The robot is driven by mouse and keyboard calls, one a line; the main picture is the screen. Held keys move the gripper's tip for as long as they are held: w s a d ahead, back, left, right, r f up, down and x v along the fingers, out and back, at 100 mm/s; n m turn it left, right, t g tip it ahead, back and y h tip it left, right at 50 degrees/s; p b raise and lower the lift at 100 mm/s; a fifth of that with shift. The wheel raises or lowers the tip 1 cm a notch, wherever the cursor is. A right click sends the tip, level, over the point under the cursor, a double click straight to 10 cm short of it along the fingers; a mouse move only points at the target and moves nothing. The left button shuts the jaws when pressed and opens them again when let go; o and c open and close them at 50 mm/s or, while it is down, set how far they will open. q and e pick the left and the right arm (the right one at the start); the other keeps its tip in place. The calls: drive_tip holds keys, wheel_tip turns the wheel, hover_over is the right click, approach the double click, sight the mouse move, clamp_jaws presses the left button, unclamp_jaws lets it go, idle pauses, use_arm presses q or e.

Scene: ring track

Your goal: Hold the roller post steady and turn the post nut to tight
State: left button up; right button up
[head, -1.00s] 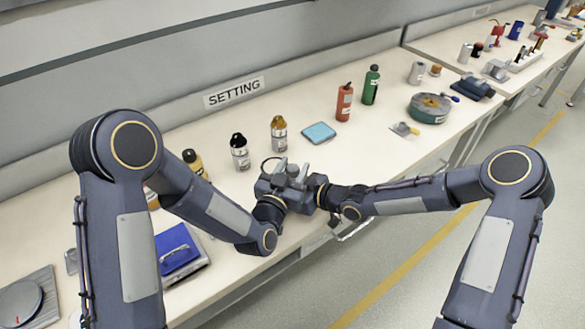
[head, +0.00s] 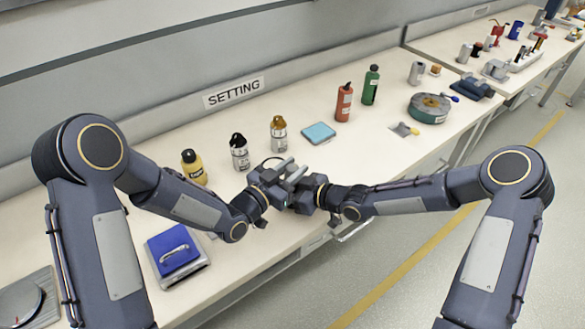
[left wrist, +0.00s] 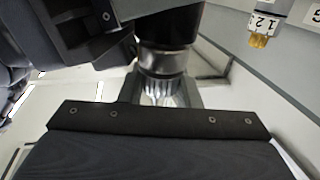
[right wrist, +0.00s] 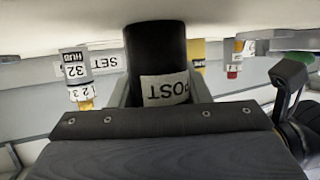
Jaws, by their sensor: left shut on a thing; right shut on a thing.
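The roller post (right wrist: 157,60) is a dark cylinder with a white POST label, upside down in the right wrist view. My right gripper (head: 306,190) is shut on it. In the left wrist view, the post's dark body (left wrist: 170,25) ends in a smooth metal collar. The post nut (left wrist: 165,93) appears as a ribbed silver part beyond it, between the jaws of my left gripper (head: 288,176), which is shut on it. In the head view both grippers meet above the bench's front part and mostly hide post and nut. How tight the nut is cannot be told.
A blue-topped block (head: 176,252) is front left on the bench (head: 370,155).

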sight(293, 167)
use_arm(q)
drive_tip(key=m+g+h, duration=0.3)
drive_tip(key=g, duration=0.1)
drive_tip(key=shift+w+a+m+g+h, duration=0.1)
drive_tip(key=shift+w+m+g+h, duration=0.05)
drive_tip(key=shift+m+g+h, duration=0.2)
drive_tip(key=m+g+h, duration=0.2)
drive_tip(key=m+g, duration=0.1)
drive_tip(key=g, duration=0.2)
drive_tip(key=shift+m, duration=0.35)
drive_tip(key=m+g, duration=0.2)
drive_tip(key=g, duration=0.1)
drive_tip(key=m+g, duration=0.2)
drive_tip(key=g, duration=0.1)
drive_tip(key=shift+g, duration=0.35)
drive_tip(key=shift+r+m+g+y, duration=0.1)
drive_tip(key=shift+m+g+y, duration=0.25)
drive_tip(key=shift+m+g, duration=1.2)
drive_tip(key=shift+g, duration=0.55)
drive_tip(key=o, duration=1)
drive_tip(key=shift+s, duration=0.2)
drive_tip(key=shift+c, duration=0.2)
wheel_tip(293, 167, up, 10)
drive_tip(key=shift+f, duration=0.1)
